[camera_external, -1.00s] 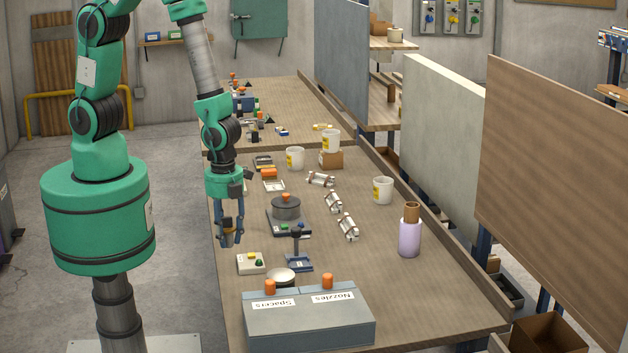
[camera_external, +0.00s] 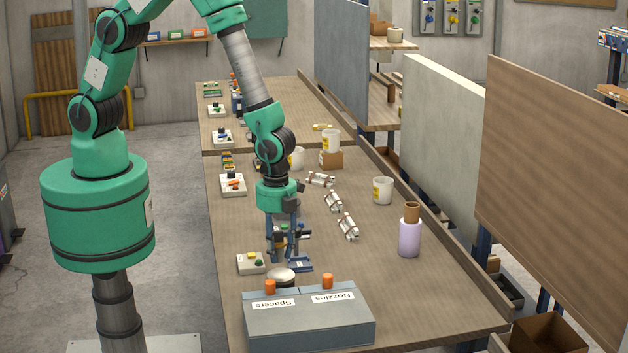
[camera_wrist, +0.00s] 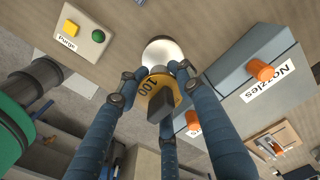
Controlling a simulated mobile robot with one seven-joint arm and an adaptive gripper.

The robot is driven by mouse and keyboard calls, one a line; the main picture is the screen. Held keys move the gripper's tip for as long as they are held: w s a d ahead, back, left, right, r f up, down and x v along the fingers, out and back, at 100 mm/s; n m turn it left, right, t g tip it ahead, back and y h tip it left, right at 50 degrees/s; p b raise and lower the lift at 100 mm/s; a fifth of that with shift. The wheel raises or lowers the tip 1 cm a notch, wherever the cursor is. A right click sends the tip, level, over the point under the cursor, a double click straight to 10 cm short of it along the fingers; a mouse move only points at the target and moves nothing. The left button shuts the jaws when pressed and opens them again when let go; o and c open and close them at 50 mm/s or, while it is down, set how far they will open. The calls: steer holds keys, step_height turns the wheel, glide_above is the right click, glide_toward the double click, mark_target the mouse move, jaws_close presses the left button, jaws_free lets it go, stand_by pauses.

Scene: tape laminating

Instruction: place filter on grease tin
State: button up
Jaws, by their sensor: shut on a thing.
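My gripper (camera_external: 281,248) hangs over the near part of the bench, pointing down. In the wrist view its blue fingers (camera_wrist: 156,76) are shut around the filter, a yellow-orange disc (camera_wrist: 146,90) marked "100" with a dark upright grip. The grease tin, a round whitish tin (camera_external: 281,275), stands on the bench just below the fingertips. It also shows in the wrist view (camera_wrist: 162,50), beyond the filter, which covers its lower edge. The filter appears above the tin; I cannot tell whether they touch. In the outside view the fingers mostly hide the filter.
A grey bin box (camera_external: 308,322) labelled Spacers and Nozzles, with orange knobs, stands close in front of the tin. A Purge button box (camera_external: 250,263) is to the left. A blue-based stand (camera_external: 300,264) is right behind. A lilac bottle (camera_external: 409,236) stands farther right.

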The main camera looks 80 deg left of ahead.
mark_target(281, 261)
steer(key=shift+w+d, duration=0.2)
steer(key=shift+w, duration=0.05)
steer(key=shift+f, duration=1.75)
steer(key=shift+f, duration=0.15)
steer(key=o, duration=1.2)
steer(key=shift+a+r, duration=0.1)
steer(key=shift+r, duration=6.05)
